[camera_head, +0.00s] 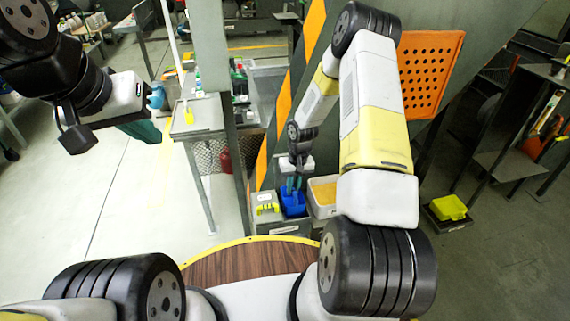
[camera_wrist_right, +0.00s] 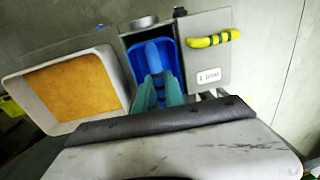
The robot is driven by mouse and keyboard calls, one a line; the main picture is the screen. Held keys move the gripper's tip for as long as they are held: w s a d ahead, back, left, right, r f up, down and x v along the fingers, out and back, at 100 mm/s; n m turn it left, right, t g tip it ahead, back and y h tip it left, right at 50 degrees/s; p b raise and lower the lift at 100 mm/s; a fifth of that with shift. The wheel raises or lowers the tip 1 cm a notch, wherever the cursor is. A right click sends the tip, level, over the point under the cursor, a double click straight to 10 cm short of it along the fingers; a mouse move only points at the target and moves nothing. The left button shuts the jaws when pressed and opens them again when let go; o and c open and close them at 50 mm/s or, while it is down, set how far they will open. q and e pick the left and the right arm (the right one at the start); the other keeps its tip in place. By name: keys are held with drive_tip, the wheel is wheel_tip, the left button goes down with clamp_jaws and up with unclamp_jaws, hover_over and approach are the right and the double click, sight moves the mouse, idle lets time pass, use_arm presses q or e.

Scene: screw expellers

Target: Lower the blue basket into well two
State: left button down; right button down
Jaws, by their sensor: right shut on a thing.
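The blue basket (camera_head: 294,208) is at the grey unit beyond the wooden round top in the head view. In the right wrist view the blue basket (camera_wrist_right: 171,56) has an upright blue handle. My right gripper (camera_head: 293,184) points down at it; its teal fingers (camera_wrist_right: 157,92) are shut on the handle. The basket lies between a lidded section and a white tray. I cannot tell how deep it sits in a well, and the well's opening is hidden under it. My left gripper (camera_head: 76,132) is raised far to the left, away from the basket; its finger opening is unclear.
A grey lid (camera_wrist_right: 215,68) with a yellow handle and a label starting with "1" adjoins the basket. A white tray (camera_wrist_right: 18,92) with an orange-yellow filling is on its other side. A striped post (camera_head: 283,105) and an orange perforated panel (camera_head: 428,75) stand nearby.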

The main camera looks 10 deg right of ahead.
drive_tip(key=shift+f, duration=4.7)
drive_tip(key=shift+f, duration=0.8)
drive_tip(key=c, duration=0.9)
unclamp_jaws()
drive_tip(key=shift+c, duration=0.2)
drive_tip(key=shift+r, duration=0.1)
drive_tip(key=shift+r, duration=4.95)
